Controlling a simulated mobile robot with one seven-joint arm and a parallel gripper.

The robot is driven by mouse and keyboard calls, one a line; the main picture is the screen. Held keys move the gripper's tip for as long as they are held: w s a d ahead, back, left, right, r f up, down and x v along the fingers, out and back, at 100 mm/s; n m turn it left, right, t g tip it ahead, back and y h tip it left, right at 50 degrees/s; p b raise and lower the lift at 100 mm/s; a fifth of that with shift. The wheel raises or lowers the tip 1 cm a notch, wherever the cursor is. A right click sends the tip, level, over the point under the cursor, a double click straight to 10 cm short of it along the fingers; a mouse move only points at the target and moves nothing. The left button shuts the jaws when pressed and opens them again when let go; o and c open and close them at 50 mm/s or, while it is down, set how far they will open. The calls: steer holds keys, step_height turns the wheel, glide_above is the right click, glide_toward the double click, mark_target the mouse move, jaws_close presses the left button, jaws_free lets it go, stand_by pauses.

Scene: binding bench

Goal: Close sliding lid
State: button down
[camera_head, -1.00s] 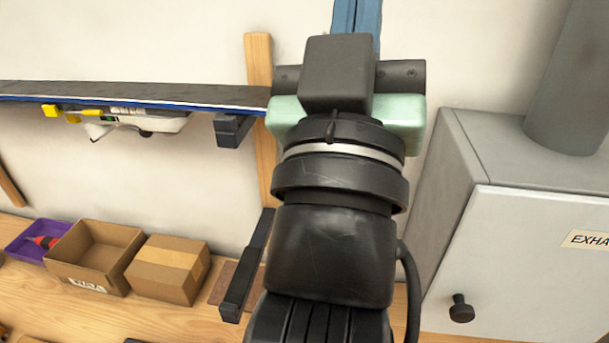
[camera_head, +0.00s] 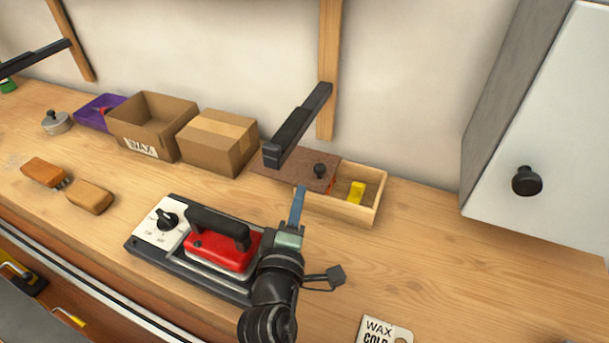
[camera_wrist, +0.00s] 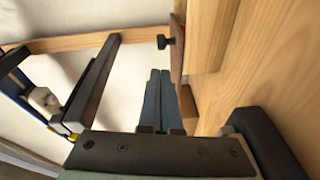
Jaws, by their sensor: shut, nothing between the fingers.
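A pale wooden box (camera_head: 372,213) stands on the bench against the wall in the head view. Its brown sliding lid (camera_head: 285,168), with a black knob (camera_head: 320,171) near its right end, sits to the left. The right part of the box is open and shows a yellow block (camera_head: 357,191). My gripper (camera_head: 300,190) is shut and empty, its blue fingers in front of the box near the lid's right end. Whether they touch the box is unclear. In the wrist view, the lid (camera_wrist: 178,50) and knob (camera_wrist: 164,42) show beyond the fingers (camera_wrist: 160,73).
A black bracket arm (camera_head: 298,125) juts from the wall above the lid. A cardboard carton (camera_head: 217,143) stands left of it. A grey cabinet (camera_head: 540,120) stands right. Bench space right of the box is clear.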

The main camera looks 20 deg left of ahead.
mark_target(359, 206)
steer(key=shift+w+a+f, duration=0.1)
steer(key=shift+w+a, duration=0.1)
steer(key=shift+w, duration=0.8)
steer(key=shift+w+a+r, duration=0.1)
steer(key=shift+w+a, duration=0.05)
steer(key=shift+w, duration=0.9)
steer(key=shift+w+a+f, duration=0.1)
steer(key=shift+w+a, duration=0.1)
steer(key=shift+w, duration=0.8)
steer(key=shift+p, duration=0.3)
steer(key=d+p, duration=0.1)
steer(key=p, duration=0.1)
steer(key=d+p, duration=0.3)
steer(key=p, duration=0.1)
steer(key=shift+d+r, duration=0.25)
steer(key=shift+r, duration=0.1)
steer(key=d+p, duration=0.2)
steer(key=p, duration=0.3)
steer(key=shift+d, duration=0.35)
steer(key=d+p, duration=0.3)
steer(key=shift+s, duration=0.15)
steer(key=shift+s+d+f, duration=0.1)
steer(key=shift+d+f, duration=0.25)
steer(key=shift+d, duration=0.1)
